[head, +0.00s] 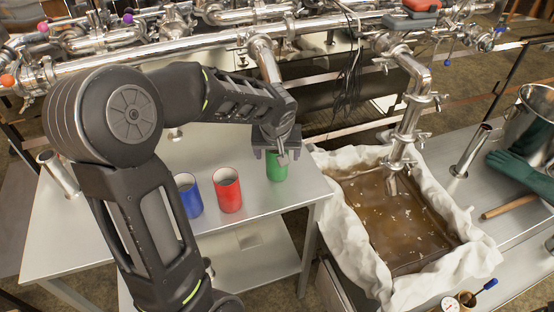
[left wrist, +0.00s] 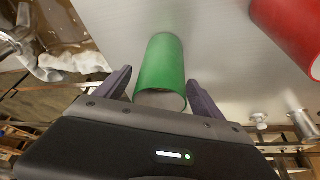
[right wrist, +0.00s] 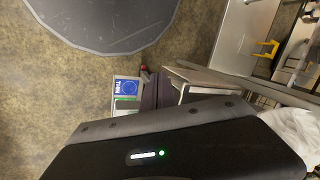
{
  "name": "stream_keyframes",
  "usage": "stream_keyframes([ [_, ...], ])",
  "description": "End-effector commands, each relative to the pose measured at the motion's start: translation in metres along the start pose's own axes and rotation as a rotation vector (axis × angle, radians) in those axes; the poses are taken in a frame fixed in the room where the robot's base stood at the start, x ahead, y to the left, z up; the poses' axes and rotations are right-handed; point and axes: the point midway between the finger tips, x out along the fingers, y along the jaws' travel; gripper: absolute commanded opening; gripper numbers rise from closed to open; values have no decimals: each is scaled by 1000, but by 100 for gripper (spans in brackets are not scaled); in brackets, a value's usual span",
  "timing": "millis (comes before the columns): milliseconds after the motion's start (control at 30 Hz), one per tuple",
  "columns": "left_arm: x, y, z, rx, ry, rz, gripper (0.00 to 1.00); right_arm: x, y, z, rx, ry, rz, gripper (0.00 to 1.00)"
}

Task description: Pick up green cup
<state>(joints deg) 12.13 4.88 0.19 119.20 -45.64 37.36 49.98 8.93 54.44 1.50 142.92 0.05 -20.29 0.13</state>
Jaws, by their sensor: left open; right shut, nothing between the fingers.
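The green cup (head: 277,171) stands on the metal table near its right edge, with its upper part hidden by my left gripper (head: 277,155) in the head view. In the left wrist view the green cup (left wrist: 161,65) lies between the two spread fingers of my left gripper (left wrist: 159,77). A gap shows on each side near the cup's open rim, so the fingers do not appear to grip it. My right gripper (right wrist: 156,90) is shut and empty over the floor in the right wrist view. It is outside the head view.
A red cup (head: 227,190) and a blue cup (head: 188,196) stand left of the green cup on the table (head: 75,235). A cloth-lined basin (head: 395,220) of brown liquid is on the right. Steel pipes (head: 190,45) run behind the table. A steel pot (head: 535,110) is far right.

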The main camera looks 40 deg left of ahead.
Motion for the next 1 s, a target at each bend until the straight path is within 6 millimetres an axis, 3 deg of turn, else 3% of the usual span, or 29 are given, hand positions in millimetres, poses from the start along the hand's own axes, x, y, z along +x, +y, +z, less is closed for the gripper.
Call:
stream_keyframes([
  [100,7,0,0,0,0,-1,78,-1,0,0,1,-1,1,0],
  [667,7,0,0,-1,0,0,78,0,0,0,1,-1,1,0],
  [1000,7,0,0,0,0,0,51,0,0,0,1,-1,1,0],
])
